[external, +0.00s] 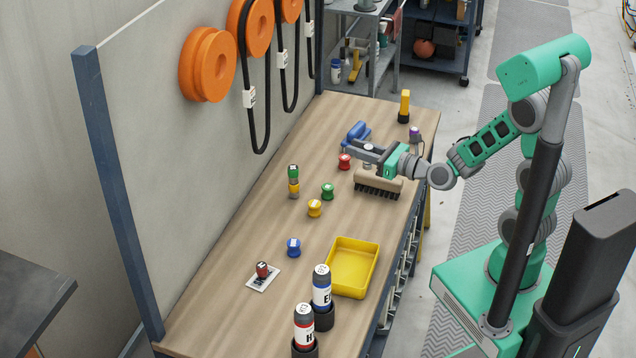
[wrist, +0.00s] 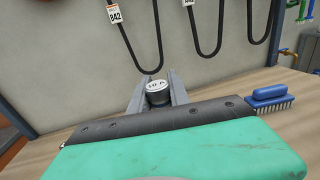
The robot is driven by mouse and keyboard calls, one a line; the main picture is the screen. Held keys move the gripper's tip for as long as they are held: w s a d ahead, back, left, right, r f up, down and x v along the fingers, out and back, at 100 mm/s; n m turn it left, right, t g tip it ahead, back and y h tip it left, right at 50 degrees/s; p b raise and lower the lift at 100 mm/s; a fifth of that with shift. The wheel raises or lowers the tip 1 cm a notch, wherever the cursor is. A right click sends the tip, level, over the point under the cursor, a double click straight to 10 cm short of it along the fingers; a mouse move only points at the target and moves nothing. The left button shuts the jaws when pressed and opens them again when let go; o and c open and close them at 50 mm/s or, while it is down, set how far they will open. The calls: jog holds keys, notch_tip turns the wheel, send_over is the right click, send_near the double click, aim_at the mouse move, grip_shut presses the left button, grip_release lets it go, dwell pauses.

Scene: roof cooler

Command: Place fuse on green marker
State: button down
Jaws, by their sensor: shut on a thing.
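My gripper (wrist: 158,92) is shut on a fuse (wrist: 157,88) with a pale round top marked "10 A". In the external view my gripper (external: 362,150) is low over the far part of the bench, and the fuse is mostly hidden there. The wrist view does not show this green piece.
A red piece (external: 344,161) and a brown brush (external: 378,180) are close to my gripper. A blue brush (external: 356,132) lies behind. Yellow (external: 314,208) and blue (external: 293,247) pieces, a small stack (external: 293,182) and a yellow tray (external: 352,267) stand nearer the camera.

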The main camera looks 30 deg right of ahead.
jog(key=w+a+f, duration=0.2)
jog(key=w+f, duration=0.2)
jog(key=w+a+f+b, duration=0.1)
jog(key=w+f, duration=0.3)
jog(key=w+a+f, duration=0.2)
jog(key=w+f, duration=0.2)
jog(key=f, duration=0.1)
jog(key=shift+w+a+f+b, duration=0.1)
jog(key=shift+w+a+b, duration=0.05)
jog(key=shift+a+b, duration=0.2)
